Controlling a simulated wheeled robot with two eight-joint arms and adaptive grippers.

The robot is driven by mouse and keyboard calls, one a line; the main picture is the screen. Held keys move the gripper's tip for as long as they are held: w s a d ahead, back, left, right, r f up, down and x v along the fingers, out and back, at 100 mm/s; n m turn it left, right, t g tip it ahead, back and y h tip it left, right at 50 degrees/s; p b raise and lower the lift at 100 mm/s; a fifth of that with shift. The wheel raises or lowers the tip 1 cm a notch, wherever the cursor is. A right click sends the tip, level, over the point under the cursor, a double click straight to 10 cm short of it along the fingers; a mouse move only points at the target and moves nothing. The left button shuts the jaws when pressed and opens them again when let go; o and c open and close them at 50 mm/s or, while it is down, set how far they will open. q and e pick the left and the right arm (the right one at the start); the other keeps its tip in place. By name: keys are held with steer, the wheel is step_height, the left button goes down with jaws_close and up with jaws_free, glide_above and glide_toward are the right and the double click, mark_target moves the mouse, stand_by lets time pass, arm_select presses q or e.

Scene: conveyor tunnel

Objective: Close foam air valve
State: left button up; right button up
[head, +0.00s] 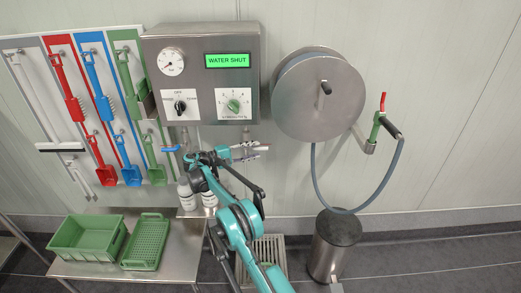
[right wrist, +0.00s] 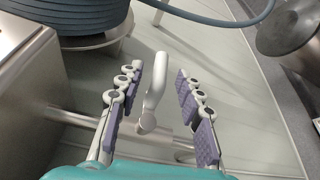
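The steel control box (head: 203,75) hangs on the wall with its green display reading "WATER SHUT". My right gripper (head: 262,151) is just below the box and points to the right. In the right wrist view, the gripper (right wrist: 158,112) is open. A pale grey valve lever (right wrist: 154,88) stands between its padded fingers, with a gap on either side. The lever sits on a metal pipe (right wrist: 75,119). In the head view, the fingers and arm mostly hide the lever. A blue handle (head: 170,149) is under the box's left side. My left gripper is not in view.
A hose reel (head: 318,95) is on the wall to the right, with a hanging hose (head: 318,180) and a red-and-green nozzle handle (head: 377,122). A pedal bin (head: 335,245) stands below. White bottles (head: 185,196) and green crates (head: 82,252) are at the lower left.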

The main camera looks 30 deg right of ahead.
steer(key=a, duration=0.8)
steer(key=shift+w+r, duration=0.25)
steer(key=shift+w, duration=0.2)
steer(key=s+r+n+t+y, duration=0.25)
steer(key=s+r+y, duration=0.2)
steer(key=r, duration=0.35)
steer(key=s+a+r+t+y, duration=0.2)
steer(key=s+r+t+y, duration=0.15)
steer(key=s, duration=0.65)
steer(key=s+a+f+m+t+y, duration=0.1)
steer(key=s+a+f+y, duration=0.2)
steer(key=s, duration=0.5)
steer(key=s+a+f+m+t+y, duration=0.1)
steer(key=s+a+f+y, duration=0.2)
steer(key=s+a, duration=0.3)
steer(key=s+a+f+m+t+y, duration=0.1)
steer(key=s+a+f+y, duration=0.2)
steer(key=s, duration=0.9)
steer(key=shift+a+f, duration=0.45)
steer(key=shift+a, duration=0.45)
